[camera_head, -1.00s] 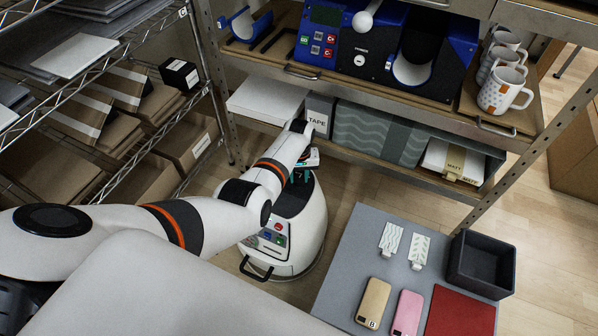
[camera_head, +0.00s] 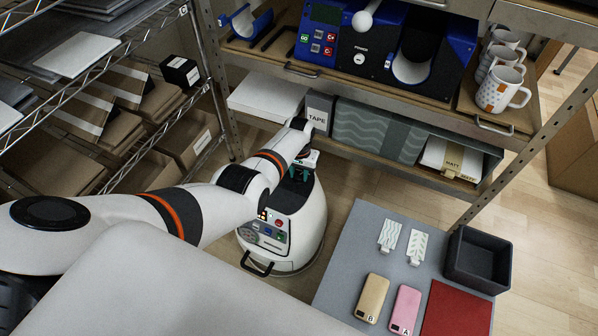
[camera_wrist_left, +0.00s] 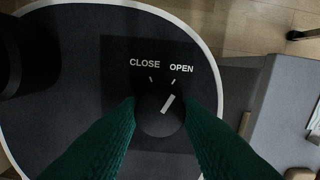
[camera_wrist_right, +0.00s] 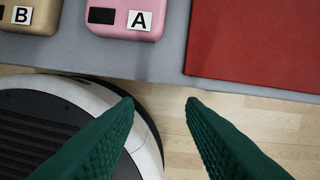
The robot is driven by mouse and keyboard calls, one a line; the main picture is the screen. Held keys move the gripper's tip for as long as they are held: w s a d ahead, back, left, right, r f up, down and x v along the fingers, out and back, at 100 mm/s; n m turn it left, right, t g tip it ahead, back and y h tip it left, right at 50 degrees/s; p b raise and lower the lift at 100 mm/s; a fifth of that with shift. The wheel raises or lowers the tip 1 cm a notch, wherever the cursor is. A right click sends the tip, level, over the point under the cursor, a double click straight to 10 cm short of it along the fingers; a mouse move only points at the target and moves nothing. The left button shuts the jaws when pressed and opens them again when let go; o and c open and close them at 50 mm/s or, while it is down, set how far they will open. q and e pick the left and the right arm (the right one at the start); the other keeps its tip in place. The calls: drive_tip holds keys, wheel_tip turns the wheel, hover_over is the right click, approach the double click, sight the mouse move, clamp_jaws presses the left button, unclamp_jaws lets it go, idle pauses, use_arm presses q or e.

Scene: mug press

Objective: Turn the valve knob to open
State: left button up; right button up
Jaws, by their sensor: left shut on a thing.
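The valve knob (camera_wrist_left: 152,122) is a dark round dial on the black top of a white rounded machine (camera_head: 312,228). Its white pointer slants up and right, toward the tick under "OPEN". The labels "CLOSE" and "OPEN" sit above it in the left wrist view. My left gripper (camera_wrist_left: 161,104) is shut on the knob, with a green finger at each side. In the head view the left gripper (camera_head: 301,173) reaches down onto the machine's top, and the knob is hidden. My right gripper (camera_wrist_right: 161,100) is open and empty, seen only in its own wrist view.
A grey table (camera_head: 345,255) at the lower right holds a tan phone (camera_head: 372,298), a pink phone (camera_head: 405,310), two white tags, a red mat (camera_head: 455,310) and a dark bin (camera_head: 478,260). Shelves stand behind and left. A shelf board with mugs (camera_head: 502,90) overhangs behind the machine.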

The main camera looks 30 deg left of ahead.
use_arm(q)
drive_tip(key=o, duration=1)
